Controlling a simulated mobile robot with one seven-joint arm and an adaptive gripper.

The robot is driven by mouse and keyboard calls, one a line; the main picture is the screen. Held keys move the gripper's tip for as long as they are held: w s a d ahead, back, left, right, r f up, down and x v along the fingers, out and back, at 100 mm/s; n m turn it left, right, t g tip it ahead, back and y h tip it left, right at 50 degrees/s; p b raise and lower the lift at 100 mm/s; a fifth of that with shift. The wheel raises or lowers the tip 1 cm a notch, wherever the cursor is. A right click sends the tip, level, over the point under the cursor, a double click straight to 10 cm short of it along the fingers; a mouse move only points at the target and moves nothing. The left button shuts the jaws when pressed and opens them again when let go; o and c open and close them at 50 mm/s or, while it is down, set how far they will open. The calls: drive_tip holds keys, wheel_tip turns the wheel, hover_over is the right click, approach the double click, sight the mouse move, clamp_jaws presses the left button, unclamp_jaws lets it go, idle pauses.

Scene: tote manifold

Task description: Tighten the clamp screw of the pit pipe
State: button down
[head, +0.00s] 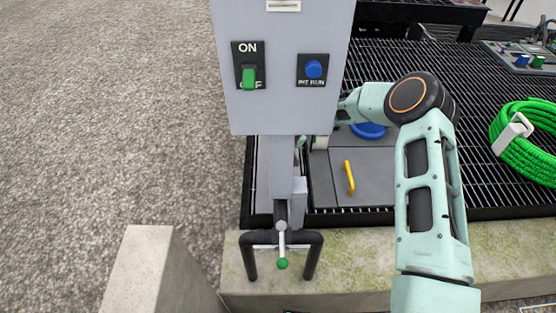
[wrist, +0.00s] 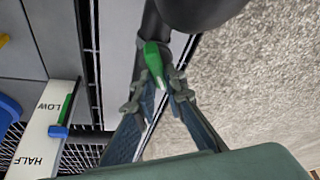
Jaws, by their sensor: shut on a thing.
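In the wrist view, my gripper (wrist: 158,92) is shut on a green clamp screw handle (wrist: 153,62). The handle sits against a dark pipe (wrist: 152,25), which I take for the pit pipe. The fingers come at it from below in the picture, one on each side. How far the screw is turned cannot be told.
The box carries a green ON/OFF lever (head: 249,78) and a blue PIT RUN button (head: 314,69). A white gauge marked LOW and HALF (wrist: 50,130) stands near my gripper. A yellow handle (head: 349,178), black U-shaped pipe (head: 312,255) and coiled green hose (head: 525,150) are around.

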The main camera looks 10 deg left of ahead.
drive_tip(key=c, duration=2)
unclamp_jaws()
drive_tip(key=shift+s+r+n+p, duration=0.15)
drive_tip(key=shift+n+p, duration=0.25)
drive_tip(key=shift+p, duration=0.45)
